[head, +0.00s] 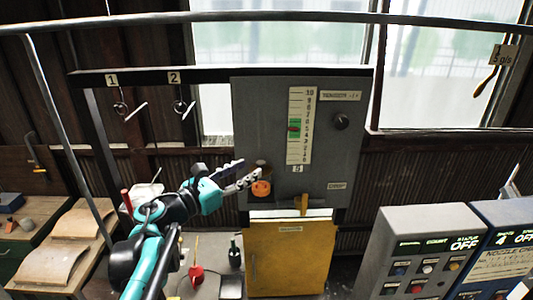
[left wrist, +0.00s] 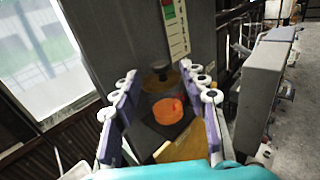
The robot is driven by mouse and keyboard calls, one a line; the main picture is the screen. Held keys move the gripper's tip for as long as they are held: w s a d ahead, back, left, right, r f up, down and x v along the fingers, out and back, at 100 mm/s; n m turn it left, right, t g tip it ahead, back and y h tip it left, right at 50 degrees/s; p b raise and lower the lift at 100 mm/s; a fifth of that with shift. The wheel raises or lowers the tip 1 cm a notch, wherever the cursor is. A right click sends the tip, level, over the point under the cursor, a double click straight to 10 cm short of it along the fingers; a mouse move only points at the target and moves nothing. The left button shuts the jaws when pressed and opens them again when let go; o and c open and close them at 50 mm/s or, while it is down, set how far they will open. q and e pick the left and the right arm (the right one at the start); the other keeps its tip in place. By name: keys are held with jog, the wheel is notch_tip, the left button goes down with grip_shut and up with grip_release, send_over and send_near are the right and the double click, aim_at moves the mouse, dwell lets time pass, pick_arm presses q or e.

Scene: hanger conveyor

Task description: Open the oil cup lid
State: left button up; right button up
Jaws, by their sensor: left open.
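The oil cup appears to be the small round fitting with an orange face (head: 261,188) on the front of the grey panel. In the left wrist view, its orange disc (left wrist: 167,111) lies between my fingers, with a brownish, darker-topped part (left wrist: 160,78) just beyond it. I cannot tell clearly which part is the lid or whether it is raised. My left gripper (head: 250,171) is open at the cup, its fingers spread to either side in the wrist view (left wrist: 160,88). Contact cannot be made out. My right gripper is not in view.
The grey panel (head: 250,125) carries a scale (head: 300,125) and a black knob (head: 341,121). A yellow cabinet (head: 290,262) stands below it. Hooks hang at the left on a dark frame. Control boxes (head: 424,225) stand at the right. A rail crosses the top.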

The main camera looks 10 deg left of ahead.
aim_at(258, 164)
pick_arm(q)
jog(key=p+x, duration=0.1)
jog(key=x, duration=0.5)
jog(key=shift+w, duration=0.2)
jog(key=shift+s, duration=0.1)
grip_shut()
